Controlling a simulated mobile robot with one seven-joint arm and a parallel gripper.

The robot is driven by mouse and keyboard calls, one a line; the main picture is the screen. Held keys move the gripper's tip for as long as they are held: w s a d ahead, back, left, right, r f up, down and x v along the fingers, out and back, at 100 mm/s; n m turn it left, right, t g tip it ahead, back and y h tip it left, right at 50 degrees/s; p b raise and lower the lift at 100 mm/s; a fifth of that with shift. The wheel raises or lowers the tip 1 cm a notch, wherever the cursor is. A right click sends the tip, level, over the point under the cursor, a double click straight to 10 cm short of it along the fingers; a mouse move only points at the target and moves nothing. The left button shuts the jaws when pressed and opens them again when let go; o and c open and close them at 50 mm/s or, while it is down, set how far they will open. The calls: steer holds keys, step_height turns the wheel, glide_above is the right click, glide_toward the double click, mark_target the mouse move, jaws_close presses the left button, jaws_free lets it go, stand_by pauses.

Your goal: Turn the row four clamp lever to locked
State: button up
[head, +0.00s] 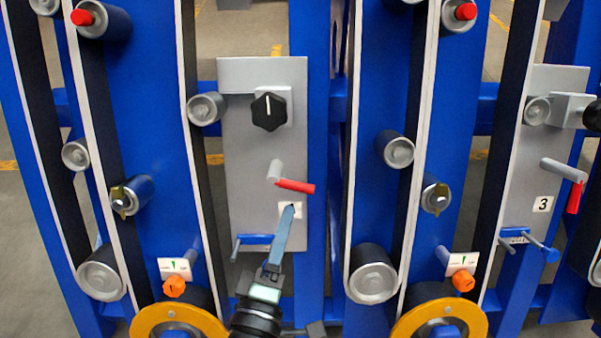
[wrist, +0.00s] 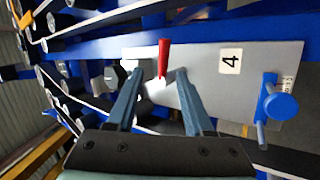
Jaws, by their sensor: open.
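The row four clamp lever (head: 295,186) has a red handle on a grey pivot, on the grey panel (head: 240,150) at centre. In the head view the handle points right, tilted slightly down. In the wrist view the red handle (wrist: 163,57) shows between my two fingertips, with a gap on each side. My gripper (head: 289,210) is open and empty. It comes up from below, its tips just below the handle in the head view, partly covering the number label. The label reads 4 in the wrist view (wrist: 230,60). No contact with the lever is visible.
A black knob (head: 269,111) sits above the lever on the same panel. A blue T-handle (head: 254,239) sits low on it, close left of my gripper. Rollers and belts flank the panel. Panel 3 (head: 541,170) with its own red lever stands at right.

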mark_target(298, 183)
steer(key=x, duration=1.2)
steer(key=shift+w+f, duration=0.25)
jaws_close()
stand_by(1.1)
